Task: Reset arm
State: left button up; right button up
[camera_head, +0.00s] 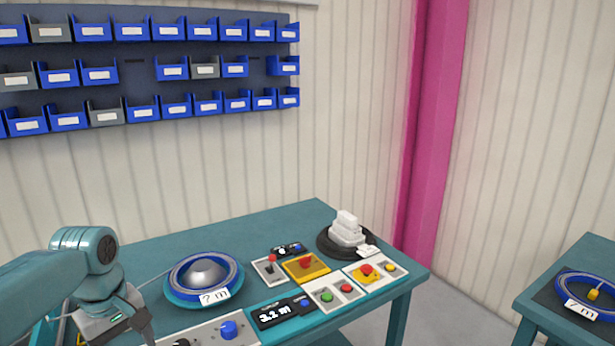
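My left arm comes in from the left, bent over the near left end of the teal table (280,224). My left gripper (128,334) points down at the bottom edge, left of the blue cable reel (204,274). Its fingertips are partly cut off by the frame, so I cannot tell how far apart they are. I see nothing held in the visible part. My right gripper is not in view.
Control boxes with buttons, a display reading 3.2 m (277,315) and a dark disc with stacked white blocks (347,230) stand on the table. A second table (525,305) with a reel (592,292) is right. Blue bins (131,29) hang behind.

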pick_arm(q)
jog(key=s+d+f+m+h, duration=0.15)
jog(key=d+f, duration=0.25)
jog(key=f, duration=0.5)
jog(key=d+f+m, duration=0.2)
jog(key=d+f, duration=0.2)
jog(key=f, duration=0.5)
jog(key=s+d+f+m+h, duration=0.1)
jog(key=d+f+m, duration=0.1)
jog(key=d+f, duration=0.5)
jog(key=s+d+f+m, duration=0.1)
jog(key=s+d+f, duration=0.1)
jog(key=s+f, duration=0.4)
jog(key=s+d+f+m+h, duration=0.1)
jog(key=s+d+f+m, duration=0.1)
jog(key=s+f, duration=0.5)
jog(key=s, duration=0.4)
jog(key=shift+s, duration=0.25)
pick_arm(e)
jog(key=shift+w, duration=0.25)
